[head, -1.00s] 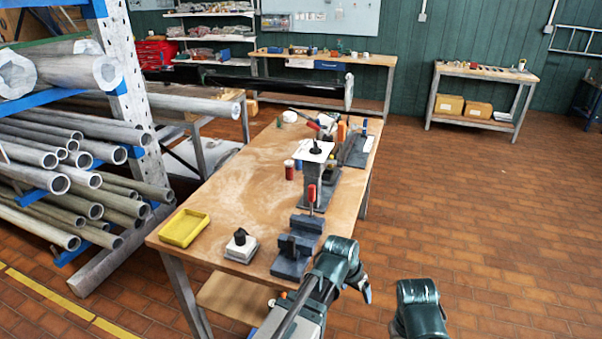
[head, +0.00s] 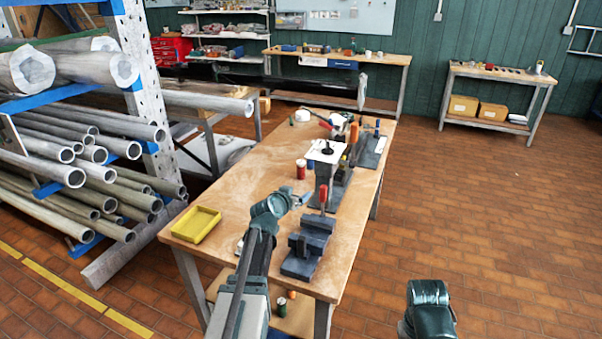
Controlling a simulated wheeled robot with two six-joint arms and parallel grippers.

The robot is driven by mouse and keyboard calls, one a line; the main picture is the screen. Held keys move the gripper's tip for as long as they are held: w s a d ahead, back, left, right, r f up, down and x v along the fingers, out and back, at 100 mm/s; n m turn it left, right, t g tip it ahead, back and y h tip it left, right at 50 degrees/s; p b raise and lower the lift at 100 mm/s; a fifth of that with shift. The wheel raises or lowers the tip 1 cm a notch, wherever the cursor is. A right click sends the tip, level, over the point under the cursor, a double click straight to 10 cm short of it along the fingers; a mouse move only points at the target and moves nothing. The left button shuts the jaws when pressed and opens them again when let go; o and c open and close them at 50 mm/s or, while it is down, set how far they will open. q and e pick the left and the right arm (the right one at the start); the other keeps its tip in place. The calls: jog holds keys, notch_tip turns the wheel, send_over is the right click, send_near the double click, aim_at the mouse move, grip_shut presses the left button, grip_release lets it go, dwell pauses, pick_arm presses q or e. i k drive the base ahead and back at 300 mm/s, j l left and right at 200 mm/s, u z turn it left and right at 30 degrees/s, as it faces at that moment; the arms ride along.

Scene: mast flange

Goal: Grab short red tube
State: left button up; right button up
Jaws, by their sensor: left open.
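The short red tube (head: 301,171) stands upright on the wooden workbench (head: 235,180), with a pale top. It is left of the white plate on the grey post. My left gripper (head: 303,197) is open and empty over the bench. In the picture its fingertips are just below the tube and apart from it. My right gripper (head: 428,312) is low at the bottom, right of the bench. Its fingers are not clear to see.
A yellow tray (head: 196,225) lies at the bench's left edge. A dark vise (head: 308,246) stands near the front right edge. The post with the white plate (head: 328,149) is right of the tube. A pipe rack (head: 90,150) is at left. The floor at right is clear.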

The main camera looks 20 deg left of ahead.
aim_at(300, 171)
jog(key=i+j, duration=0.7)
jog(key=i, duration=0.2)
